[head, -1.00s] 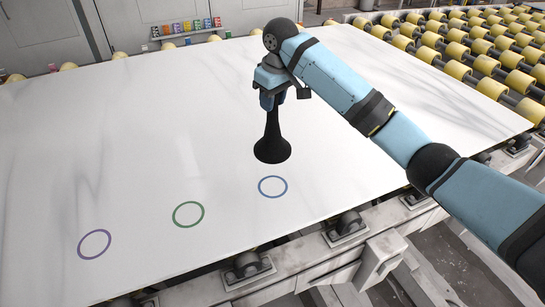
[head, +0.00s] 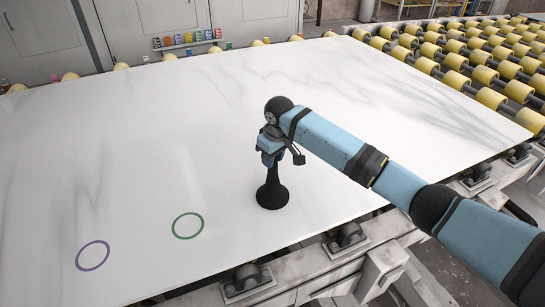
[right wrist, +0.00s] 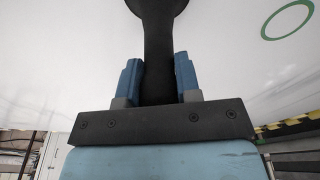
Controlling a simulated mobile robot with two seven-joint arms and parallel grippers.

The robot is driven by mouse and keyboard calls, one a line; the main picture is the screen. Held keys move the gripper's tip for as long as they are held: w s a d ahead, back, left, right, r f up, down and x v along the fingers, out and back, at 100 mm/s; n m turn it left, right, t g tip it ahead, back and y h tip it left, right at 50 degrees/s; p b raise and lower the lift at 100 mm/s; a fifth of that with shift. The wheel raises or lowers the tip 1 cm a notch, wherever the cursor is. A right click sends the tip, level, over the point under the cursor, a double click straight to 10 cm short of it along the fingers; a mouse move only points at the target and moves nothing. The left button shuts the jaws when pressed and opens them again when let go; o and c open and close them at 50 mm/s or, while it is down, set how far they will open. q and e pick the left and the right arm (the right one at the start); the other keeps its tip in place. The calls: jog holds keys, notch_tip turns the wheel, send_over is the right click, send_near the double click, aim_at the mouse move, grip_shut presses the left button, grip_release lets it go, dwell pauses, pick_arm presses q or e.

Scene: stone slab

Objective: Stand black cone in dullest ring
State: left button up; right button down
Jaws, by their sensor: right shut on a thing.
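The black cone (head: 272,192) is upright, wide base down, at the slab's near right part. My right gripper (head: 271,161) is shut on its narrow upper part; in the right wrist view the cone (right wrist: 157,35) runs between the two blue fingers (right wrist: 158,78). The base covers the place where the blue ring was seen earlier, and that ring is hidden. I cannot tell whether the base touches the slab. A green ring (head: 173,225) lies left of the cone, and a purple ring (head: 79,260) farther left. Both are empty. My left gripper is out of view.
The pale stone slab (head: 130,140) is broad and mostly clear. Its near edge lies just in front of the rings and cone. Yellow rollers (head: 480,75) stand at the right and back. Small coloured items (head: 187,37) sit on a shelf at the back.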

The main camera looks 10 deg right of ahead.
jog(key=c, duration=0.8)
grip_release()
jog(key=shift+f, duration=0.1)
notch_tip(320, 180, up, 12)
jog(key=s+d, duration=0.1)
jog(key=shift+s, duration=0.3)
jog(key=shift+d, duration=0.15)
